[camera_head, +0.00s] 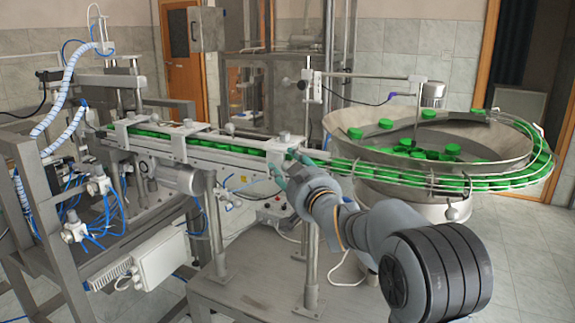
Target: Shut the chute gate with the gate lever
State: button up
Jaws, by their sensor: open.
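The chute (215,152) is a pale rail holding a row of green caps, running from the feeder bowl toward the upper left. White brackets with round knobs sit across it, one of them a clamp-like bracket (283,143) near its right end. I cannot tell which part is the gate lever or whether the gate is open. My gripper (289,164) is at the chute's right end, just below and beside that bracket, its greenish fingers apart. I see nothing held between them. Whether a finger touches the bracket is too small to tell. My wrist hides part of the chute's near side.
The round feeder bowl (347,155) with green caps stands at right, circled by a wire-railed track (508,181). A metal frame with blue hoses (70,205) fills the left. A steel table (255,282) and posts stand below the chute. Tiled floor is free at lower right.

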grip_shut()
dwell(0.5)
dwell(0.4)
